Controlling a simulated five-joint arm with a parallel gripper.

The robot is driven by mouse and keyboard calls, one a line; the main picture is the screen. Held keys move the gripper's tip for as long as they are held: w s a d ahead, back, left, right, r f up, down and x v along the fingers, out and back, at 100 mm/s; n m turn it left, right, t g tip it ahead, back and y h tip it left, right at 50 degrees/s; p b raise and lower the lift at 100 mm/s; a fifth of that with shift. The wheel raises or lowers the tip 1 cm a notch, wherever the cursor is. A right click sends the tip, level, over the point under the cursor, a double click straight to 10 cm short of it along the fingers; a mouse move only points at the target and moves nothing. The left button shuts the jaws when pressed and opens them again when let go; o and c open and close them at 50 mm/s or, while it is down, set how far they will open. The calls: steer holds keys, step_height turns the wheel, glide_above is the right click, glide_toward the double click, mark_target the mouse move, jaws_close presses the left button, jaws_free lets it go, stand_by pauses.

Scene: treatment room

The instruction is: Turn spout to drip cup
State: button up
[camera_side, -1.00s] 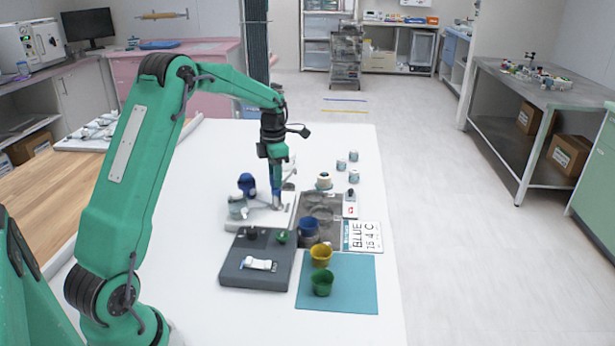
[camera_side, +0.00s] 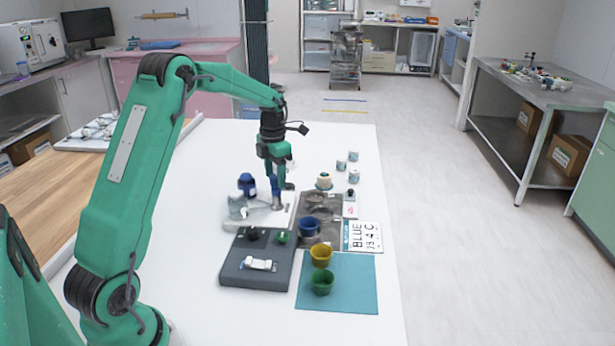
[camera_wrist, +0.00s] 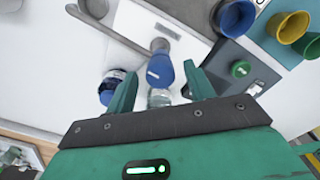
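A white plate (camera_side: 235,220) on the table carries grey fittings and a blue-tipped piece, which I take for the spout (camera_wrist: 160,70). In the wrist view this blue tip lies between the two fingers of my gripper (camera_wrist: 160,88), with a gap seen on each side. My gripper (camera_side: 277,188) is open and low over the plate in the side view, where it partly hides the fittings. A blue cup (camera_side: 309,228), likely the drip cup, stands to the right on a grey tray (camera_side: 318,204). It also shows in the wrist view (camera_wrist: 234,18).
A yellow cup (camera_side: 321,255) and a green cup (camera_side: 322,283) stand at a teal mat (camera_side: 352,290). A dark box (camera_side: 240,270) with knobs stands in front of the plate. A blue-capped jar (camera_side: 247,184) is left of my gripper. A sign (camera_side: 361,237) reads BLUE.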

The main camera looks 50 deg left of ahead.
stand_by(0.3)
steer(key=shift+r, duration=3.85)
steer(key=shift+d+r, duration=0.1)
